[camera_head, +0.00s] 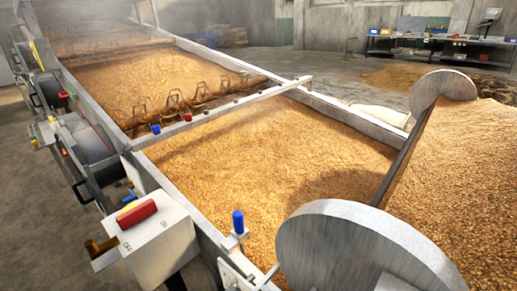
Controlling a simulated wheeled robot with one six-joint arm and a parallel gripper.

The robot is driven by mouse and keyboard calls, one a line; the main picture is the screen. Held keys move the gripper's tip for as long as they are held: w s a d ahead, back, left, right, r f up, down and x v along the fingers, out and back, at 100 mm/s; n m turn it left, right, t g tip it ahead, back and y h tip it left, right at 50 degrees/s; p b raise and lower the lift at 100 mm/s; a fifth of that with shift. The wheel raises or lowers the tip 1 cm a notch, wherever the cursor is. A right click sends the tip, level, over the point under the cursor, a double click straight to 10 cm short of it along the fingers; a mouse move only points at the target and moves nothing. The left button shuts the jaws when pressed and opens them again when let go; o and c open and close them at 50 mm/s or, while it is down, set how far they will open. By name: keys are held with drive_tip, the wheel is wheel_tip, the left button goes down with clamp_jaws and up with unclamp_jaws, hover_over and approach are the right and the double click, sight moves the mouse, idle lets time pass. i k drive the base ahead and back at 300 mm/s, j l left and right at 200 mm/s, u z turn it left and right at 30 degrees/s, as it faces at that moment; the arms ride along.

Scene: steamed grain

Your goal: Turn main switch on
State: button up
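A white switch box (156,238) stands at the lower left, on the outer side of the long metal trough. A brownish lever-like part (101,249) sticks out at the box's left side. I cannot tell from this view which position the switch is in. My gripper is not in view.
The trough (205,235) holds golden grain. A blue knob (238,222) stands on its near edge, right of the box. A grey metal disc (355,255) fills the lower right. A bar (225,110) crosses the trough. Concrete floor (35,235) at left looks open.

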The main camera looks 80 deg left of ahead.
sight(131, 214)
drive_tip(key=u, duration=3.2)
